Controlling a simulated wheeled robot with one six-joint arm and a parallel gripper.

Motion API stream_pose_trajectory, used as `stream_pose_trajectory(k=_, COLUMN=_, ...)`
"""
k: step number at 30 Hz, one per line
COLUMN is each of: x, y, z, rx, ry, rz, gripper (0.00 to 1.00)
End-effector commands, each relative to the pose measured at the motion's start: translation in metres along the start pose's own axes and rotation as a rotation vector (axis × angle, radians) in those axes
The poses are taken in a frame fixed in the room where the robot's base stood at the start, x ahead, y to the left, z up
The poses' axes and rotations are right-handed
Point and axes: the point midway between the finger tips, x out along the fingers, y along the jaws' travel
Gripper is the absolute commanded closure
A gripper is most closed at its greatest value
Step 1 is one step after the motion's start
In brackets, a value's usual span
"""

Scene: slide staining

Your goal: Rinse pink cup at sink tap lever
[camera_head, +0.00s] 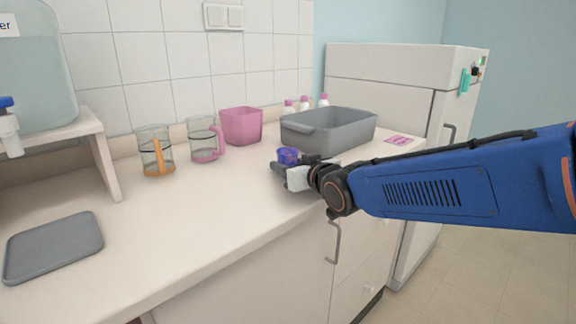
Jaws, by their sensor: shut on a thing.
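My gripper (282,172) is over the counter near its front edge, shut on a small purple-blue cup (288,155). The cup's rim shows above the fingers; its lower part is hidden by them. I see no small pink cup. A pink square tub (241,127) stands by the tiled wall, and a clear jug with a pink handle (203,142) stands just left of it, both apart from my gripper. No sink shows. A large clear water container (38,65) at the far left has a tap with a blue lever (7,102).
A grey basin (330,132) stands just behind my gripper, with several pink-capped bottles behind it. A clear jug with an orange handle (154,150) stands further left. A grey tray (53,246) lies at front left. The counter (205,215) between tray and gripper is clear.

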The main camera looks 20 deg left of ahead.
Motion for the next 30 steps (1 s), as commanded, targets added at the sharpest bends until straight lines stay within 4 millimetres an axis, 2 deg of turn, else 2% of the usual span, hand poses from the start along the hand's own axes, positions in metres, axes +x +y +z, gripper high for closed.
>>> stream_pose_trajectory(k=3, x=0.001, y=0.000, z=0.002, rx=0.000, ry=-0.001, rz=0.000, gripper=0.81)
stream_pose_trajectory(k=4, x=0.001, y=0.000, z=0.002, rx=0.000, ry=0.000, rz=0.000, gripper=0.56)
stream_pose_trajectory(k=6, x=0.000, y=0.000, z=0.002, rx=0.000, ry=0.000, rz=0.000, gripper=0.40)
stream_pose_trajectory(k=19, x=-0.005, y=0.000, z=-0.001, rx=0.000, ry=0.001, rz=0.000, gripper=0.40)
stream_pose_trajectory(k=23, x=-0.020, y=0.000, z=-0.002, rx=-0.001, ry=0.002, rz=0.000, gripper=0.40)
stream_pose_trajectory(k=30, x=-0.058, y=0.000, z=-0.002, rx=0.000, ry=0.002, rz=0.000, gripper=0.40)
